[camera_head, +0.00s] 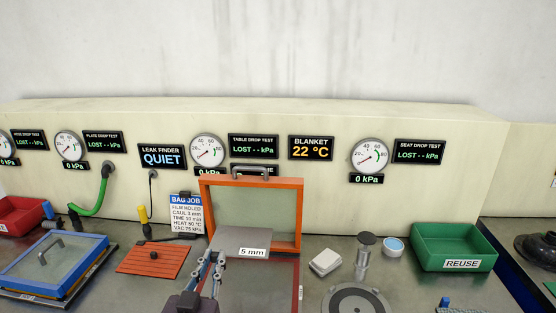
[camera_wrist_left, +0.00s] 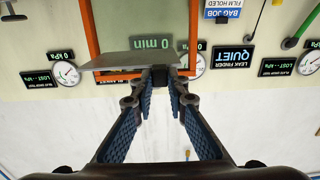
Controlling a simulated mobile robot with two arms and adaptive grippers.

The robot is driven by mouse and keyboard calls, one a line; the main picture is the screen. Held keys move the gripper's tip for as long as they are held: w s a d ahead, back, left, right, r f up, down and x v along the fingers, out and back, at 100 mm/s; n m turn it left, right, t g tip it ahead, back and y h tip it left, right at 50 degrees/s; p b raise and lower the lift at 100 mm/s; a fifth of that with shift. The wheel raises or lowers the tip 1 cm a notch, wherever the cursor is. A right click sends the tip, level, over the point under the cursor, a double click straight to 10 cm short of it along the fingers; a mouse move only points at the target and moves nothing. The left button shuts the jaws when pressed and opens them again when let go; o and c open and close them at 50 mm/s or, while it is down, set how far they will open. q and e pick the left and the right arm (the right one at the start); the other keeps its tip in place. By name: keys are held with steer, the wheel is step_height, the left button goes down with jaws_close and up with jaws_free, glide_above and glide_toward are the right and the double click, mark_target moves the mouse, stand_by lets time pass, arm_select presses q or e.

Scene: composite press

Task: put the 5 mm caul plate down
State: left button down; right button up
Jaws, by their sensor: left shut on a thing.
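The 5 mm caul plate (camera_head: 232,240) is a thin grey plate with a white "5 mm" label on its front edge. My left gripper (camera_head: 217,258) is shut on its near edge and holds it in front of the raised orange-framed lid (camera_head: 303,215). In the left wrist view the plate (camera_wrist_left: 118,60) sticks out from between the fingertips of the gripper (camera_wrist_left: 160,76). Below the plate is a dark flat bed with an orange-red edge (camera_head: 297,283), partly hidden by my arm. I cannot tell the gap between plate and bed. My right gripper is not in view.
An orange slatted mat (camera_head: 153,259) and a blue-framed glass lid (camera_head: 50,262) lie to the left. A white block (camera_head: 325,262), a metal cylinder (camera_head: 362,262) and a round grey disc (camera_head: 356,302) stand to the right. A green REUSE bin (camera_head: 454,240) is farther right.

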arm_select(q)
steer(key=s+f, duration=0.1)
steer(key=s, duration=0.9)
steer(key=s+a+f, duration=0.1)
steer(key=s+f, duration=0.1)
steer(key=s, duration=0.8)
steer(key=shift+s+a+f+y, duration=0.2)
steer(key=shift+a+f+y, duration=0.05)
steer(key=shift+a+y, duration=0.05)
